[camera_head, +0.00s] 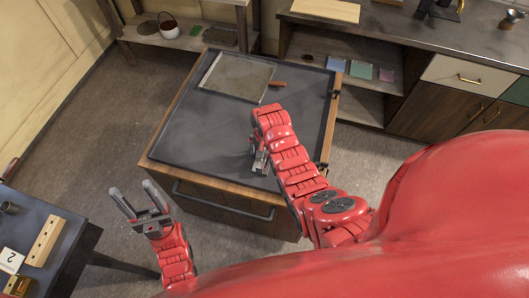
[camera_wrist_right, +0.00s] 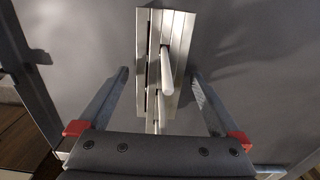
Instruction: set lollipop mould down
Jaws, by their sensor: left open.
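The lollipop mould (camera_wrist_right: 178,32) is a silvery metal block with white sticks, seen in the right wrist view against the dark grey top of the island table (camera_head: 190,128). It appears to lie on that top. My right gripper (camera_wrist_right: 160,72) is open, with one finger on each side of the mould and a visible gap to each. In the head view my right arm largely hides the mould near the table's front edge. My left gripper (camera_head: 130,188) is open and empty, off the table's front left corner.
A framed grey slab (camera_head: 238,77) and an orange-brown handle (camera_head: 277,84) lie at the table's back. A rail (camera_head: 222,200) runs along its front. A dark side table (camera_head: 62,254) with wooden blocks stands at lower left. The table's left half is clear.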

